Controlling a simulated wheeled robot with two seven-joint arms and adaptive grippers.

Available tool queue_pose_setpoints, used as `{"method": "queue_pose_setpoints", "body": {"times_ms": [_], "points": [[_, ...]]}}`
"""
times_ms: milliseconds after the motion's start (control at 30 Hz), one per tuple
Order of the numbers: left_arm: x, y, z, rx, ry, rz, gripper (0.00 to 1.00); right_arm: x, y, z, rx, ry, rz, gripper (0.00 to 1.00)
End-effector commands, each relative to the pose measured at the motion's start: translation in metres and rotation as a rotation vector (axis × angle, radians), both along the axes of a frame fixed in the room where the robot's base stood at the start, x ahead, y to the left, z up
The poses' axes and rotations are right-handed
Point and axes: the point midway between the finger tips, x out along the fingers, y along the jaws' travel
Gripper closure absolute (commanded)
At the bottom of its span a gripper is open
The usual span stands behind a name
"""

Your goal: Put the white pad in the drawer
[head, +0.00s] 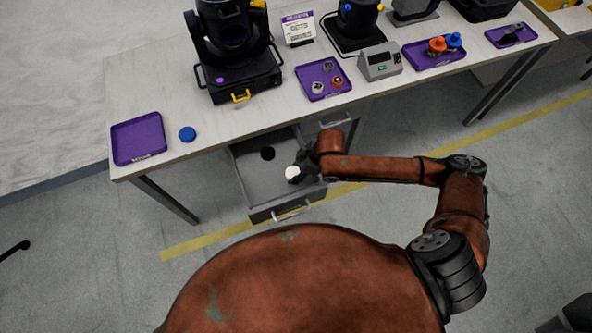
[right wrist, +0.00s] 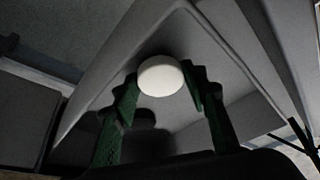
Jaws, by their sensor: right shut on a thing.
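The white pad (head: 292,172) is a small round white piece held at the tip of my right gripper (head: 297,174). The right gripper is over the open grey drawer (head: 250,186) under the table. In the right wrist view the white pad (right wrist: 160,76) sits between the two green fingers of the gripper (right wrist: 160,85), which are shut on it. The drawer's grey inside (right wrist: 225,85) spreads behind the pad. I cannot tell whether the pad touches the drawer floor. My left gripper is not in view.
A dark round spot or piece (head: 268,153) shows in the drawer. On the table stand an empty purple tray (head: 138,138), a blue disc (head: 187,134), a black stage light (head: 236,50) and a purple tray with small parts (head: 323,79). A second drawer (head: 334,119) is beside the open one.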

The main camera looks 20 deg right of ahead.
Motion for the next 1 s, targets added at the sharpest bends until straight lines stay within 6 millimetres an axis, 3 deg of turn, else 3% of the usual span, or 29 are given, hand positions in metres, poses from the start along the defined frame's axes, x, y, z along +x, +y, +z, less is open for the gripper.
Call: {"method": "queue_pose_setpoints", "body": {"times_ms": [800,833,1000], "points": [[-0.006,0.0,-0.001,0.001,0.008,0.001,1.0,0.0,0.0,-0.012,0.0,0.002,-0.001,0.7],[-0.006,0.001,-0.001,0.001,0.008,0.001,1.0,0.0,0.0,-0.012,0.001,0.001,-0.001,0.58],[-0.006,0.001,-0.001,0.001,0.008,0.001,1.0,0.0,0.0,-0.012,0.001,0.001,-0.001,0.47]]}}
